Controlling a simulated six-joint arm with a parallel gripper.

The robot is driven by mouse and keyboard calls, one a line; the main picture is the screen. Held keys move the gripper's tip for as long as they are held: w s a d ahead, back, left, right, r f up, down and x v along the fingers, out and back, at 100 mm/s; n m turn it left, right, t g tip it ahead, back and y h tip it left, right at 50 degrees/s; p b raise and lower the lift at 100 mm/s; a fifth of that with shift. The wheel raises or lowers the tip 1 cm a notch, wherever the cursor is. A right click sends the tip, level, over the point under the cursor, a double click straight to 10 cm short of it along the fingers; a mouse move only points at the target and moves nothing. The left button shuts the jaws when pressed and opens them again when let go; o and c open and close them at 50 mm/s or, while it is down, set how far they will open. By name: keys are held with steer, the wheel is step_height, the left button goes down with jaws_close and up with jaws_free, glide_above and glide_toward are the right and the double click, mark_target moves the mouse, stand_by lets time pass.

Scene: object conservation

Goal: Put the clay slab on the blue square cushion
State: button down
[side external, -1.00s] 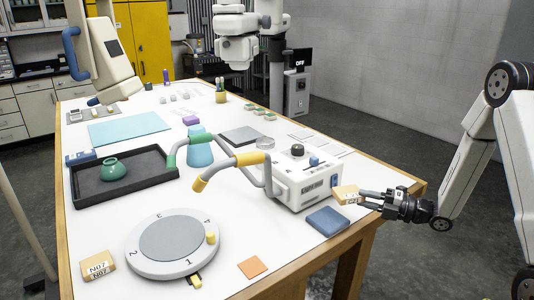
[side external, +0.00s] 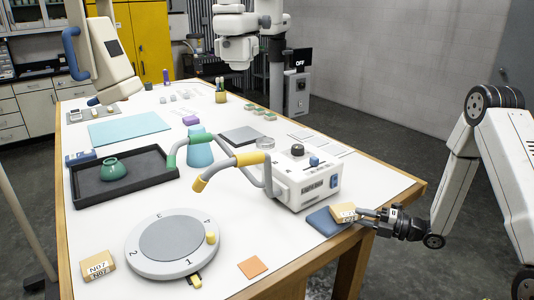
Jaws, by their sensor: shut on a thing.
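The clay slab (side external: 342,210) is a tan block with a dark printed label on its side. My gripper (side external: 367,213) reaches in from the right and is shut on the slab's right end. The blue square cushion (side external: 321,223) lies flat near the table's right edge, in front of the white box. The slab is over the cushion's right back part and hides some of it. I cannot tell whether the slab touches the cushion.
A white box with knobs (side external: 306,187) stands just behind the cushion. An orange square (side external: 252,267) lies to the front left. A round turntable (side external: 171,242) and another labelled tan block (side external: 98,265) are further left. The table's edge (side external: 372,227) runs below my gripper.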

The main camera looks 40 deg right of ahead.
steer(key=shift+f, duration=0.6)
steer(key=shift+f, duration=0.1)
steer(key=c, duration=0.8)
jaws_free()
steer(key=shift+v, duration=6)
steer(key=shift+w, duration=0.15)
